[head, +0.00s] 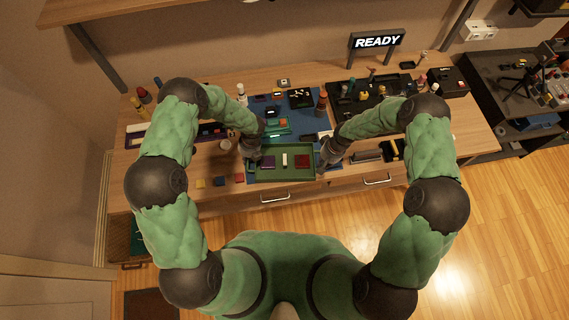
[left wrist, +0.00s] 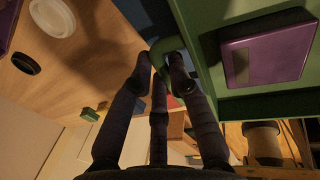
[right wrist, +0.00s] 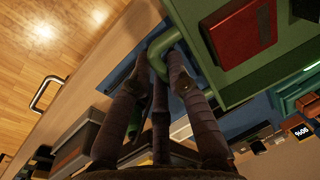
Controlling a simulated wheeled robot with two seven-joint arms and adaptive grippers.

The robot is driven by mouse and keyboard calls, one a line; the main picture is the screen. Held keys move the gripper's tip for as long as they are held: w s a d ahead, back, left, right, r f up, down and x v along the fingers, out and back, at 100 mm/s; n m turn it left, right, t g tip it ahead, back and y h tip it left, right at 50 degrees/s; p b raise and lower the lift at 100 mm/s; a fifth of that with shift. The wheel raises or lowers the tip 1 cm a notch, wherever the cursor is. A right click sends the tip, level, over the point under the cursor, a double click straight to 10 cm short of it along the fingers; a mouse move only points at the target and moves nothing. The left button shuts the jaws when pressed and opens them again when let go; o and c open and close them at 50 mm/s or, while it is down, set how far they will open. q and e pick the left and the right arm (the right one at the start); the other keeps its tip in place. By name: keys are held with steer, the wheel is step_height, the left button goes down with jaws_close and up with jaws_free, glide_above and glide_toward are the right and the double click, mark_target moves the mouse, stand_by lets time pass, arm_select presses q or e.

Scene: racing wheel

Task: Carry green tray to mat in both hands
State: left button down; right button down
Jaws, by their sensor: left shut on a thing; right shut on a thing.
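The blue mat (head: 262,106) lies behind the tray, partly covered.
A smaller green tray (head: 276,127) and a black box (head: 300,97) are on the mat. A dark tool board (head: 368,92) is at the right. A READY sign (head: 377,42) stands at the back.

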arm_select(q)
steer(key=shift+f+b, duration=0.35)
steer(key=shift+f, duration=0.1)
arm_select(e)
steer(key=shift+f, duration=0.5)
arm_select(q)
steer(key=c, duration=1.2)
jaws_free()
arm_select(e)
steer(key=c, duration=1.2)
jaws_free()
arm_select(q)
steer(key=shift+r, duration=0.1)
arm_select(e)
steer(key=shift+r, duration=0.1)
arm_select(q)
steer(key=v, duration=0.8)
arm_select(e)
steer(key=r, duration=0.4)
steer(key=d+r, duration=0.1)
steer(key=r, duration=0.2)
steer(key=d+r, duration=0.1)
steer(key=r, duration=0.3)
steer(key=shift+w+r, duration=0.1)
steer(key=shift+r, duration=0.25)
arm_select(q)
steer(key=shift+s, duration=0.1)
arm_select(e)
steer(key=shift+d, duration=0.1)
